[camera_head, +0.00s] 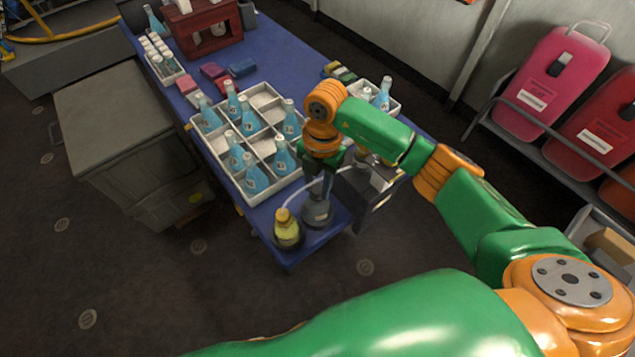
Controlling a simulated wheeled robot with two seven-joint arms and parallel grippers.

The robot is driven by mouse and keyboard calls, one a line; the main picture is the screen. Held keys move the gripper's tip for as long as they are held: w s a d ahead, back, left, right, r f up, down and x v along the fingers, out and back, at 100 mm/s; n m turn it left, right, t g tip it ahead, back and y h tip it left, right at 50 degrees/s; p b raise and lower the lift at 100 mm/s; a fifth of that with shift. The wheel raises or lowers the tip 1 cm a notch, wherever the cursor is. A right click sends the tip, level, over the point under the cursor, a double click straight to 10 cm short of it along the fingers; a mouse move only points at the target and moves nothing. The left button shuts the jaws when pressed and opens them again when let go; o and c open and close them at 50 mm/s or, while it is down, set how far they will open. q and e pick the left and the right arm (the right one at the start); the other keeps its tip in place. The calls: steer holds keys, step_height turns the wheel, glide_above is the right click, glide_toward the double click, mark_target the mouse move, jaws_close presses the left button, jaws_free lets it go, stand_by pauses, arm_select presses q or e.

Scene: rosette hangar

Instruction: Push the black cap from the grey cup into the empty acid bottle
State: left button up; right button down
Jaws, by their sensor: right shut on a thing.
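My right gripper (318,183) points down at the near corner of the blue table. It is directly over a dark grey bottle (317,212), which looks like the acid bottle and stands upright. The gripper is shut on a small dark thing at the bottle's neck, most likely the black cap; its outline is largely hidden, and I cannot tell how far in it sits. I cannot pick out the grey cup with certainty. My left gripper is not in view.
A yellow bottle (287,231) stands beside the grey bottle, with a pale tube arching nearby. A white divided crate (226,172) holds several blue bottles. A grey box (358,196) stands right of the gripper. The blue table (288,256) ends just in front.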

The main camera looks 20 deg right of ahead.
steer(key=shift+f, duration=0.4)
jaws_free()
step_height(320, 180, up, 6)
steer(key=p, duration=0.5)
steer(key=shift+f, duration=0.15)
